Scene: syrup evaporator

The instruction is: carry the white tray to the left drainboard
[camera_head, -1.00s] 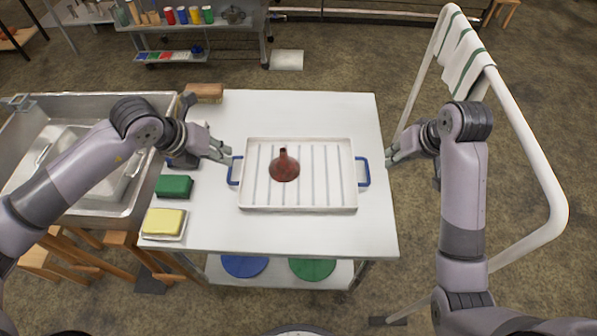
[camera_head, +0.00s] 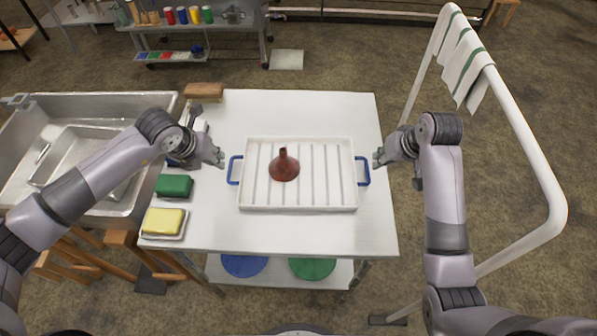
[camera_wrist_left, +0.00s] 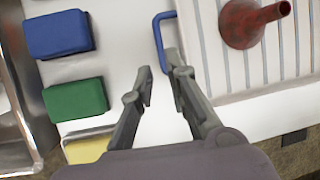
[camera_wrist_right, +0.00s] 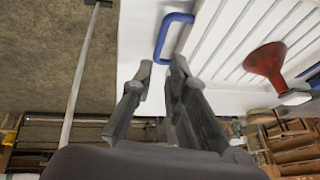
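The white tray (camera_head: 300,203) lies flat on the white table, with ridges inside and a blue handle at each end. A dark red funnel (camera_head: 284,168) stands in it, spout up. My left gripper (camera_head: 221,161) is open and empty just left of the left handle (camera_head: 232,170); in the left wrist view, that handle (camera_wrist_left: 158,40) lies just beyond its fingertips (camera_wrist_left: 158,70). My right gripper (camera_head: 377,161) is open just right of the right handle (camera_head: 364,171); that handle (camera_wrist_right: 163,38) also shows beyond its fingertips (camera_wrist_right: 161,64). I cannot make out the left drainboard.
A steel sink (camera_head: 100,185) adjoins the table on the left. Green (camera_head: 174,186), yellow (camera_head: 164,221) and blue (camera_wrist_left: 58,34) blocks line the table's left edge, beside a brown block (camera_head: 204,90). A white rail with cloths (camera_head: 465,70) stands right. The table behind and before the tray is clear.

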